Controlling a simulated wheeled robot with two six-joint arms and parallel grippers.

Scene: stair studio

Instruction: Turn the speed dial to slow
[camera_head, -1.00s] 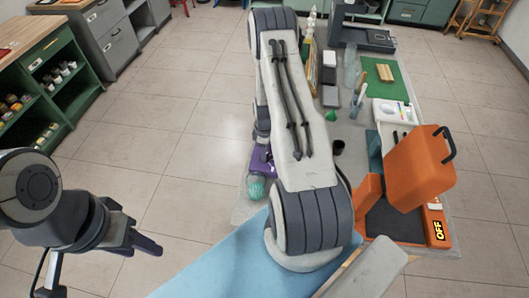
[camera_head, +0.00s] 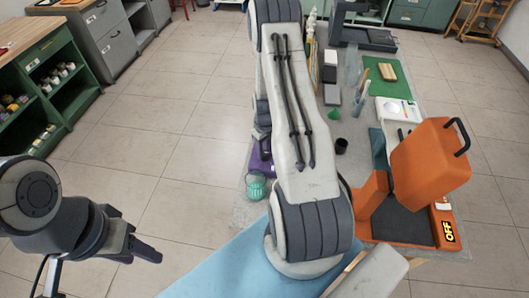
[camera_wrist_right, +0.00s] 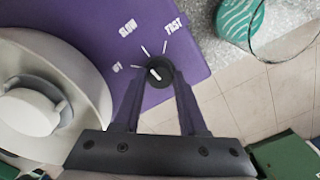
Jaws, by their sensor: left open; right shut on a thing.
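The speed dial (camera_wrist_right: 158,71) is a small black knob with a short white mark, on a purple base (camera_wrist_right: 190,62). Labels SLOW and FAST are printed above it, with another label, partly unclear, to its left. White tick lines point to the labels. The white mark looks slanted; I cannot tell exactly which tick it meets. My right gripper (camera_wrist_right: 157,82) is shut on the dial, one finger on each side. My left gripper (camera_head: 146,250) is open and empty, over the floor at left.
A white round part (camera_wrist_right: 50,100) of the device stands left of the dial. An orange machine marked OFF (camera_head: 428,170) stands at right. The floor at left is clear.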

